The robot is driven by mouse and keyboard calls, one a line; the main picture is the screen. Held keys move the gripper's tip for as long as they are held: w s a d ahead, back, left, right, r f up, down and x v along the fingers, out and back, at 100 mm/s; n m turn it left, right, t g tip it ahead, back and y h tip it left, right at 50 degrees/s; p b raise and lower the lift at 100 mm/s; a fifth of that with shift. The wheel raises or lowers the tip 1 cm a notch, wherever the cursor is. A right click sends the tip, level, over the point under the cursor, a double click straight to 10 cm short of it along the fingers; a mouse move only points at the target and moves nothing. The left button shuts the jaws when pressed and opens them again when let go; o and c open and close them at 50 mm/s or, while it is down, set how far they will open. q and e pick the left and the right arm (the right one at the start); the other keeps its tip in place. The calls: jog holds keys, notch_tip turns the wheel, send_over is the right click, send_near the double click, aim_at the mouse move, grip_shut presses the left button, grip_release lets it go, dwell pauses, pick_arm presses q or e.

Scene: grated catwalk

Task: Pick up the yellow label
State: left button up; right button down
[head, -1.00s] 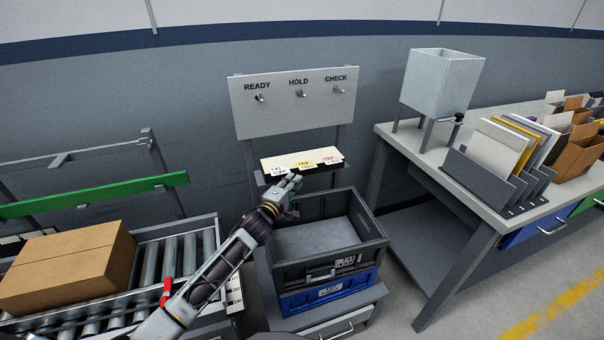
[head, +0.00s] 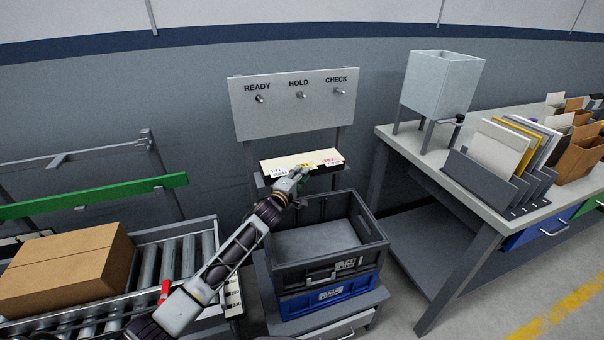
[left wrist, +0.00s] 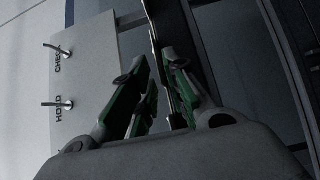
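The yellow label (head: 305,165) is in the middle of a small cream-topped shelf (head: 285,163) under the hook board in the head view. A white label (head: 279,172) is to its left and a pink one (head: 333,162) to its right. My left gripper (head: 302,172) is at the shelf's front edge, by the yellow label, and partly covers it. In the left wrist view its green-padded fingers (left wrist: 160,95) are apart, with the shelf's thin edge seen between them. Contact with the label cannot be told. My right gripper is not in view.
The board (head: 295,105) has hooks marked READY, HOLD and CHECK. A dark crate (head: 375,247) on a blue one (head: 330,293) stands below the shelf. A roller conveyor with a cardboard box (head: 70,268) is left; a workbench (head: 425,165) is right.

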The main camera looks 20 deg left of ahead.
pick_arm(q)
grip_shut()
dwell(0.5)
jog(key=shift+r, duration=0.1)
jog(key=shift+r+p, duration=1.2)
jog(key=shift+p, duration=0.1)
